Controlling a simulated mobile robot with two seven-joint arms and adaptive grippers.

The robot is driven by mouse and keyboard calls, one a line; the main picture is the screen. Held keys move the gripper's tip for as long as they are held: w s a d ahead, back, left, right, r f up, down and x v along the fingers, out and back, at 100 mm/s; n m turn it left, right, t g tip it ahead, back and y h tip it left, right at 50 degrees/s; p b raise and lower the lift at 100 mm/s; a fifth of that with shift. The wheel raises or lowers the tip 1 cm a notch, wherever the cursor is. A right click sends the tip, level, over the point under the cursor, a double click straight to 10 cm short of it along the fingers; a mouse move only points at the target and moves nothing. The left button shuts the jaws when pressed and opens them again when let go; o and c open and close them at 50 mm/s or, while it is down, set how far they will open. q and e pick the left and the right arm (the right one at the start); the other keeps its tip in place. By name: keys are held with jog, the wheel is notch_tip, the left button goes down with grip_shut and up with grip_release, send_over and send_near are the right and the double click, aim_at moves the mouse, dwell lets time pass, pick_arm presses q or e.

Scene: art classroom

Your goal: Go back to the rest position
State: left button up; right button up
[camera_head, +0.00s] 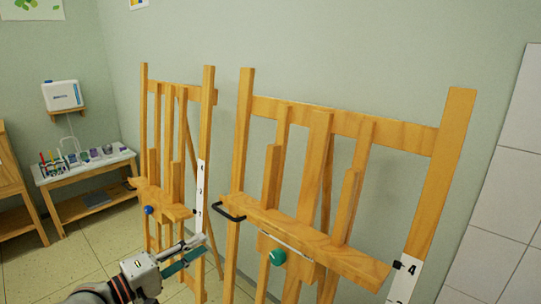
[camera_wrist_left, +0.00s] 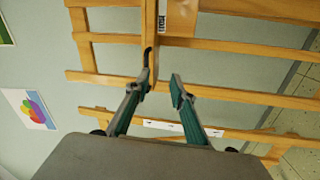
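My left gripper (camera_head: 203,244) is low in the head view, in front of the gap between two wooden easels. In the left wrist view its two green-and-grey fingers (camera_wrist_left: 162,88) stand apart with nothing held between them. The right easel (camera_head: 313,180) has a black handle (camera_head: 229,213) at the left end of its tray and a green knob (camera_head: 277,257) below. In the wrist view a black handle (camera_wrist_left: 148,57) shows just beyond the left fingertip; I cannot tell whether they touch. My right gripper is in neither view.
The left easel (camera_head: 153,110) has a blue knob (camera_head: 149,210) and stands close to my left arm. A white-topped side table (camera_head: 75,177) with art supplies is at the far left. A wall runs behind the easels. Tiled floor (camera_head: 100,255) is clear at lower left.

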pick_arm(q)
jog(key=s+d+f+m+y, duration=0.25)
jog(key=s+f, duration=0.25)
jog(key=f, duration=0.3)
jog(key=s+d+f+m+g+y, duration=0.1)
jog(key=s+f+m, duration=0.35)
jog(key=f, duration=0.25)
jog(key=s+d+f+m+y, duration=0.2)
jog(key=s+f, duration=0.3)
jog(key=f, duration=0.3)
jog(key=s+a+f+m+g+y, duration=0.2)
jog(key=s+a+f+m+y, duration=0.1)
jog(key=s+f, duration=0.5)
jog(key=shift+s+a+f+m, duration=0.3)
jog(key=shift+s+f+m, duration=0.1)
jog(key=shift+s, duration=0.3)
